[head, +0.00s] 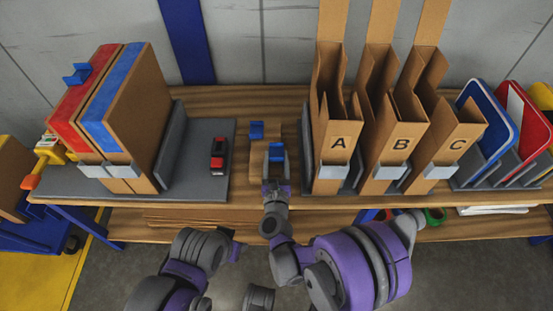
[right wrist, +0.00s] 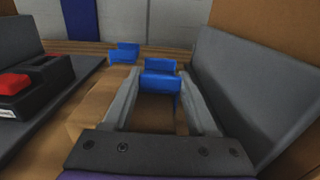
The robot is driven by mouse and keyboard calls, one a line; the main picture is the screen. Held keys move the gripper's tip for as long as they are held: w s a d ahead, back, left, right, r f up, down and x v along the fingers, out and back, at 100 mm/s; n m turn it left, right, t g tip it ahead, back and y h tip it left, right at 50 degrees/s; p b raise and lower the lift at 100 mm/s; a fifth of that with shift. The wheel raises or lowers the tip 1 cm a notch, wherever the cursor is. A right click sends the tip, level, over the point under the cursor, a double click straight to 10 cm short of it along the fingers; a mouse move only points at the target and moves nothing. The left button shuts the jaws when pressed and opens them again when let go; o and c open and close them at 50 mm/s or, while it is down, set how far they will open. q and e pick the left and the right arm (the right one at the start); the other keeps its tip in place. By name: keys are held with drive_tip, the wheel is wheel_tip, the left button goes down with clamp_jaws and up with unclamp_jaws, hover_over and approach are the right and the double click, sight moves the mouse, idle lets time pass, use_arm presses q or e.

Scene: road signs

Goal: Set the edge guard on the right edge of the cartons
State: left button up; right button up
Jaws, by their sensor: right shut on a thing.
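Two tall brown cartons (head: 135,95) stand side by side on the grey mat at the left, one with red tape and one with blue tape over the top. A blue edge guard (head: 76,73) sits on their top left edge. My right gripper (head: 275,162) is shut on a second blue edge guard (head: 277,151), low over the bench middle; the guard also shows between the fingers in the right wrist view (right wrist: 160,82). A third blue guard (head: 256,130) lies just behind it and to the left. My left arm is at the bottom, its fingers not visible.
A red and black tape dispenser (head: 218,156) stands on the grey mat (head: 205,185), right of the cartons. A grey upright panel (head: 171,140) stands against the cartons' right side. Card bins A, B and C (head: 335,150) stand close to the right of my right gripper.

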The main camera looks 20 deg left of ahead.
drive_tip(key=shift+f, duration=0.2)
drive_tip(key=o, duration=0.9)
drive_tip(key=shift+f, duration=0.1)
drive_tip(key=o, duration=0.5)
drive_tip(key=shift+c, duration=0.2)
